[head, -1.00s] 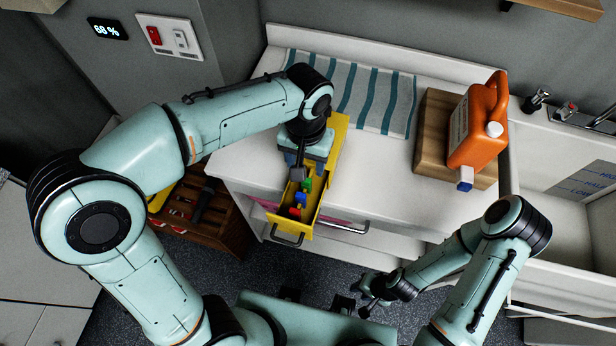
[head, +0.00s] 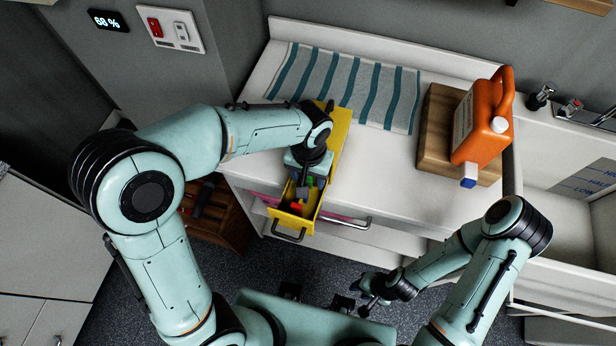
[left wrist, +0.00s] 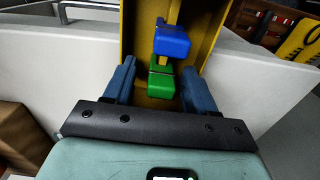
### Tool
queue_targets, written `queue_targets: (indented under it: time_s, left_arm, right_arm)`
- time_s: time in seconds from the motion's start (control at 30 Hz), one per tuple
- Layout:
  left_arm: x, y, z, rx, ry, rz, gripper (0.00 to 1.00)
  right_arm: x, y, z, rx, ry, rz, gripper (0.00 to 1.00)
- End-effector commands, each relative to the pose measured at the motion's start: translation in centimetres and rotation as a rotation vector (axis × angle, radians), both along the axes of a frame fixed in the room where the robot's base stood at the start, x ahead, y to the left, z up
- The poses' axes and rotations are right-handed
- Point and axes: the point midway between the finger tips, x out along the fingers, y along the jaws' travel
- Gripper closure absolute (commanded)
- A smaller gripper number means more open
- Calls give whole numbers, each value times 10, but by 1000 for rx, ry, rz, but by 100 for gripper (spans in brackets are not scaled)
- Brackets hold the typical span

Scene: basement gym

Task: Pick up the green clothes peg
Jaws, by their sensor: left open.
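The green clothes peg (left wrist: 161,82) lies in a narrow yellow tray (head: 312,219). In the left wrist view it sits between the two blue fingers of my left gripper (left wrist: 158,72), which is open, with a gap visible on the left side. A blue peg (left wrist: 171,41) lies just beyond the green one. In the head view my left gripper (head: 303,184) reaches down into the tray and mostly hides the green peg. A red peg (head: 296,207) shows nearer the tray's front. My right gripper (head: 368,291) is low, away from the counter; its jaws are unclear.
The tray has walls on both sides and a metal handle at its front. A striped towel (head: 350,85) lies behind on the white counter. An orange jug (head: 482,120) stands on a wooden board (head: 437,140) to the right. A wooden crate (head: 222,222) is below left.

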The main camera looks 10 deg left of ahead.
Motion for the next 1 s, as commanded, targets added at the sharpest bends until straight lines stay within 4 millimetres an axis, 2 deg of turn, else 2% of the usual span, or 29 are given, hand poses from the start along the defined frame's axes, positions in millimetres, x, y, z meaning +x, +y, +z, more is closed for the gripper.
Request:
queue_targets:
  time_s: [0.03,0.1,0.2,0.67,0.87,1.0]
  left_arm:
    - [0,0,0,0,0,0,47]
    - [0,0,0,0,0,0,70]
    - [0,0,1,0,0,0,99]
    - [1,0,7,-1,-3,0,99]
    - [1,-1,32,-3,-5,0,99]
    - [2,-1,61,-4,-7,1,99]
  right_arm:
    - [0,0,0,0,0,0,64]
    - [0,0,0,0,0,0,64]
    - [0,0,0,0,0,0,64]
    - [1,0,1,0,-1,0,64]
    - [4,0,5,0,-4,0,64]
    - [7,0,10,0,-8,0,64]
